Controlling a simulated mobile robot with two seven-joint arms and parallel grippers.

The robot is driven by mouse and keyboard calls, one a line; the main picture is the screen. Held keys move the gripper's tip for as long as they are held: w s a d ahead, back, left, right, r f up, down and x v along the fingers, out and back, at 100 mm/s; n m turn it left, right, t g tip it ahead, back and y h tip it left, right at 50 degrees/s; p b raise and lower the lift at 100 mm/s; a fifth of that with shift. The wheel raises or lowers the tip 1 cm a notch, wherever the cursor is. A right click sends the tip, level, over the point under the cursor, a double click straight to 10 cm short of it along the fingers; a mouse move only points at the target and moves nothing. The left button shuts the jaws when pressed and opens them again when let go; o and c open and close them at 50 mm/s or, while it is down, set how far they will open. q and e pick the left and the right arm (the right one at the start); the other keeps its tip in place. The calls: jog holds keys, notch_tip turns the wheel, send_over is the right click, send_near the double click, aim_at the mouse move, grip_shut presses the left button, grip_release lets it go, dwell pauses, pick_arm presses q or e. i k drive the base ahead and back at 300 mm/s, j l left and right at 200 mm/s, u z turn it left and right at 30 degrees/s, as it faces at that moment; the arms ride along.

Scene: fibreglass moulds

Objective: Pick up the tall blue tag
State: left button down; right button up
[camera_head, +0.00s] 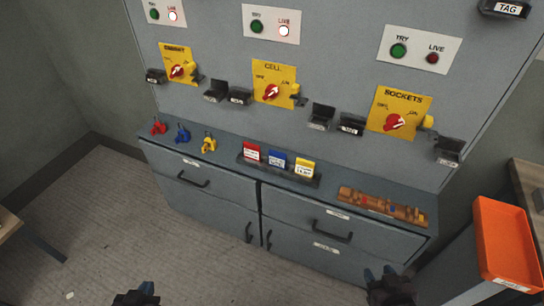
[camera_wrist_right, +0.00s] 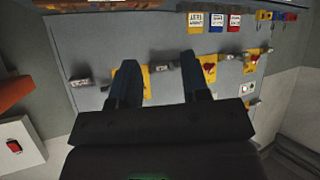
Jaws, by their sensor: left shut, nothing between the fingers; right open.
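The blue tag (camera_head: 277,160) stands upright in a dark tray (camera_head: 280,175) on the cabinet ledge, between a red tag (camera_head: 251,152) and a yellow tag (camera_head: 304,168). It also shows at the top of the right wrist view (camera_wrist_right: 215,22). My left gripper (camera_head: 137,296) is shut and empty at the bottom edge of the head view, well apart from the tag. My right gripper (camera_head: 388,287) is at the bottom right, open and empty, also apart from the tags. Its two spread fingers show in the right wrist view (camera_wrist_right: 160,75).
Red, blue and yellow padlocks (camera_head: 182,134) sit left of the tray. A brown tool strip (camera_head: 382,206) lies on the ledge at right. The panel above has yellow switches (camera_head: 274,85) and protruding dark holders. An orange bin (camera_head: 505,245) stands at right.

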aim_at(277, 159)
jog(key=i+j+z, duration=0.1)
jog(key=j, duration=0.25)
jog(key=i+j+z, duration=0.1)
jog(key=j, duration=0.25)
jog(key=i+j+z, duration=0.1)
jog(key=j, duration=0.25)
jog(key=i+j, duration=0.1)
jog(key=j, duration=0.25)
jog(key=z, duration=0.05)
